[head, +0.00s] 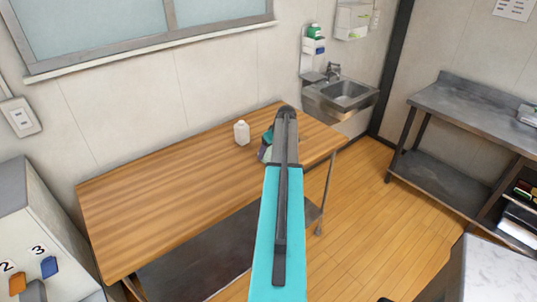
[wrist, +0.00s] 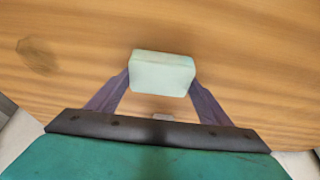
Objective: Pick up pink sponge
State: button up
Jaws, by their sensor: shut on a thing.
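My gripper (wrist: 162,80) is in the wrist view, its two dark fingers on either side of a pale green, block-shaped sponge (wrist: 163,70). It is shut on this sponge, which looks pale mint green rather than pink. Wood of the table lies behind it; I cannot tell how high the sponge is above it. In the head view my turquoise arm reaches over the right part of the table, and the fingers and held sponge are hidden. No pink sponge is visible in either view.
The wooden table (head: 170,200) is bare on its left. A white bottle (head: 242,133) stands near its back edge. Small coloured items (head: 265,150) are partly hidden beside my arm. A metal sink (head: 345,92) and a steel bench (head: 470,110) are to the right.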

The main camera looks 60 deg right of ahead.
aim_at(268, 150)
jog(key=shift+r, duration=0.1)
jog(key=shift+r+b, duration=1)
jog(key=shift+r, duration=0.45)
jog(key=s+a+r+b, duration=0.2)
jog(key=s+b, duration=0.3)
jog(key=s, duration=1)
jog(key=shift+s+a, duration=0.3)
jog(key=shift+s, duration=0.1)
